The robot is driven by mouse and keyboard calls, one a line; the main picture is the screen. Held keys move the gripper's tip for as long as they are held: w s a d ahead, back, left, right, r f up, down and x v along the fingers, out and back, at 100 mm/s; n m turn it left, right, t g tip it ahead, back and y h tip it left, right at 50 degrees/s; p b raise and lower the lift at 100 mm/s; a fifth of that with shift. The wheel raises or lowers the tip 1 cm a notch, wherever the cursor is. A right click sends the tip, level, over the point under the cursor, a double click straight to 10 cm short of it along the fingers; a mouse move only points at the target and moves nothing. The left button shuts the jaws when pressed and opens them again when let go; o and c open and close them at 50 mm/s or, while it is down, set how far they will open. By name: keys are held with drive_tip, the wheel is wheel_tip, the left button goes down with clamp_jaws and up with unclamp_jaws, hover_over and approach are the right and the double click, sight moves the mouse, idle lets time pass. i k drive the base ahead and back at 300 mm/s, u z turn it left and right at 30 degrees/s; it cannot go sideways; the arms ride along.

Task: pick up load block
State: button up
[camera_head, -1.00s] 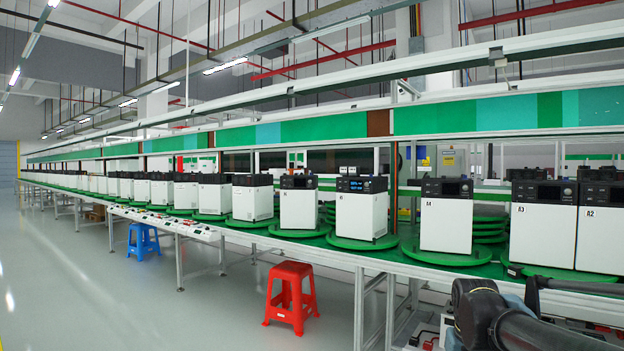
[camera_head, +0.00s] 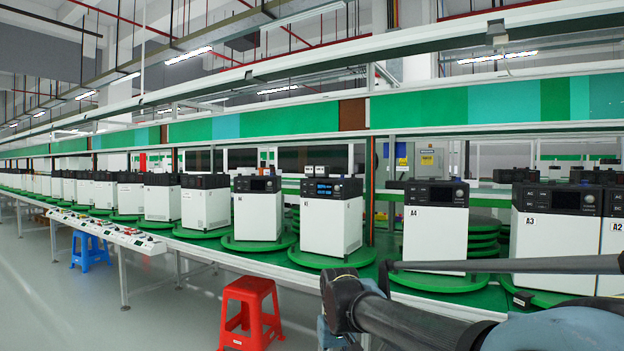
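No separate thing that I can single out as the load block shows. A row of white units with black control fronts stands on the line, among them A4 (camera_head: 433,230), A3 (camera_head: 545,243) and A2 (camera_head: 615,240). A unit with a lit blue display (camera_head: 331,222) stands left of A4. Several stand on round green turntables (camera_head: 330,259). A small black object (camera_head: 522,298) lies at the front of the turntable under A3; I cannot tell what it is. My dark arm crosses the lower right, in front of the line. My gripper cannot be made out, so its state is hidden.
A red stool (camera_head: 247,312) stands on the floor before the line, and a blue stool (camera_head: 90,250) is farther left. A shelf with switch panels (camera_head: 110,231) juts out from the line. Stacked green discs (camera_head: 482,238) are behind A4. The floor at left is clear.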

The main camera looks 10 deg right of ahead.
sight(321, 172)
drive_tip(key=z, duration=0.3)
drive_tip(key=i, duration=1.3)
drive_tip(key=z, duration=0.4)
